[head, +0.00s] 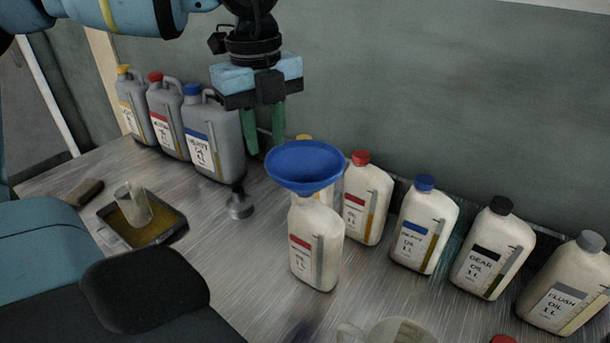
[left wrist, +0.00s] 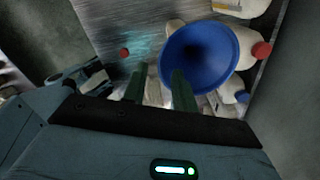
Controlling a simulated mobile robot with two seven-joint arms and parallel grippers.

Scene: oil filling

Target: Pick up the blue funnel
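The blue funnel (head: 306,162) stands mouth up in the neck of a white oil bottle with a red label (head: 316,248) on the bench. In the left wrist view its wide mouth (left wrist: 198,57) faces the camera. My left gripper (head: 265,146) hangs behind and to the left of the funnel in the head view, fingers pointing down. Its two green fingers are apart with nothing between them. In the left wrist view the fingers (left wrist: 158,74) are near the funnel's rim; whether they touch it cannot be told. My right gripper is not identifiable in either view.
Several white oil bottles (head: 424,228) stand in a row to the right along the wall. Grey canisters (head: 213,135) stand at the back left. A tray (head: 168,224) holding a clear beaker (head: 134,203) lies at left.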

